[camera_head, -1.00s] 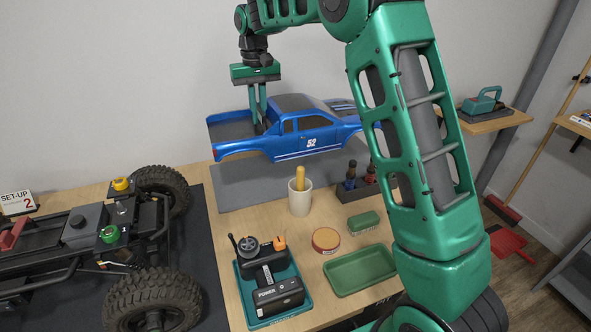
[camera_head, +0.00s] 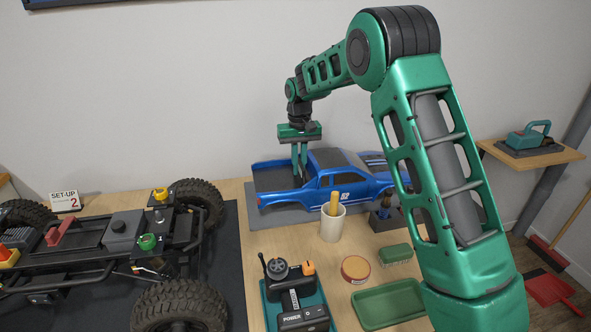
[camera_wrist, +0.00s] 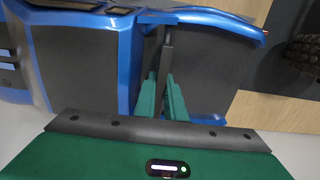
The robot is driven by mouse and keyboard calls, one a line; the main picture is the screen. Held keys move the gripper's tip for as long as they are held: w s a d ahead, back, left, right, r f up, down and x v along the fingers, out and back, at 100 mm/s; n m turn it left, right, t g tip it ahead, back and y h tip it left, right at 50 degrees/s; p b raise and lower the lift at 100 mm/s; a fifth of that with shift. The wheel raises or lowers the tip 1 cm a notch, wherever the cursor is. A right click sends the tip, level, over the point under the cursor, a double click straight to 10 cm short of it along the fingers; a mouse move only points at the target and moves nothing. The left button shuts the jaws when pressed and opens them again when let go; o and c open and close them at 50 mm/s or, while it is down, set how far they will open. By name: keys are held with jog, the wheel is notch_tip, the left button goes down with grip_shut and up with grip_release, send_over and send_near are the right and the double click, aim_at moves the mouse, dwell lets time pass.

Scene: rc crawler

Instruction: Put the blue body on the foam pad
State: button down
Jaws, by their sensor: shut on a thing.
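The blue body (camera_head: 345,187), a pickup shell with a dark roof and the number 52 on its door, is low over the grey foam pad (camera_head: 284,216) at the back of the bench. I cannot tell whether it touches the pad. My gripper (camera_head: 299,176) points down and is shut on the body at the front of its bed, behind the cab. In the wrist view the green fingers (camera_wrist: 172,98) close on a dark bar, with the blue body (camera_wrist: 125,60) around them. The pad's far part is hidden behind the body.
The black crawler chassis (camera_head: 123,228) stands on a dark mat at the left. In front of the body are a white cup (camera_head: 333,226) with a yellow handle, a bottle rack (camera_head: 387,220), a green brush (camera_head: 395,254), a round tin (camera_head: 356,268), a green tray (camera_head: 388,304) and a teal tray (camera_head: 268,314).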

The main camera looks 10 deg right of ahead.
jog(key=shift+f, duration=0.2)
jog(key=c, duration=1.8)
grip_release()
jog(key=shift+f, duration=0.15)
notch_tip(320, 180, up, 12)
jog(key=shift+r, duration=0.15)
